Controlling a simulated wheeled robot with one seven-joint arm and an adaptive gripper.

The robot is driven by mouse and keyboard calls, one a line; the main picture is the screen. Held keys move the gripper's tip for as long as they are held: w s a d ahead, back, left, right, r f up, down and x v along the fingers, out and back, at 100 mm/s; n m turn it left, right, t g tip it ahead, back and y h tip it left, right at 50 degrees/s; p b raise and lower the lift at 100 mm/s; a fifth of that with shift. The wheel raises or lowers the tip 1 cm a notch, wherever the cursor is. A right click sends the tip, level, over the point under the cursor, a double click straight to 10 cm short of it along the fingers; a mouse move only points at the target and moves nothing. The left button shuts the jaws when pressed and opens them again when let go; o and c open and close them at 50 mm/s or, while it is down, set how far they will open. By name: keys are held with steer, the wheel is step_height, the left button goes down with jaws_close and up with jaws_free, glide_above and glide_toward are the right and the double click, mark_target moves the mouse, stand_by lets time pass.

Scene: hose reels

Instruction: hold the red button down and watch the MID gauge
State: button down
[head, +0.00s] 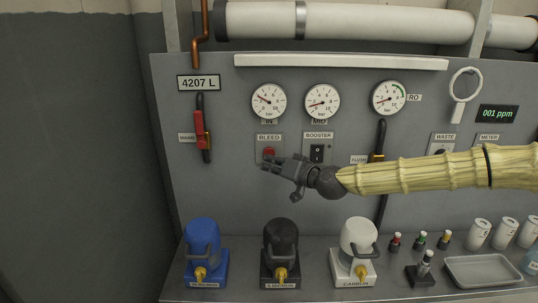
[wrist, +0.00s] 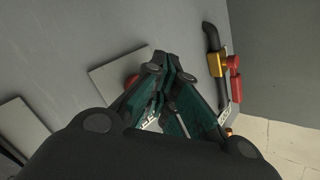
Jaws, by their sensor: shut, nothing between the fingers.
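The red button (head: 269,152) sits on the BLEED plate (head: 262,143) on the grey panel. In the wrist view the red button (wrist: 131,80) is partly hidden behind a finger. My gripper (head: 267,163) is shut and empty, its tips at the lower part of the BLEED plate, close to the button. In the wrist view my gripper (wrist: 164,64) shows its tips beside the button. I cannot tell whether they touch it. The MID gauge (head: 322,102) is the middle dial; its needle points left and slightly down, at a low reading. Its label is partly covered.
A red-handled valve (head: 199,130) is to the left. Blue (head: 203,245), black (head: 281,245) and white (head: 358,240) housings stand on the bench below. The IN gauge (head: 268,102) and RO gauge (head: 389,98) flank MID.

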steer(key=s, duration=0.5)
stand_by(0.5)
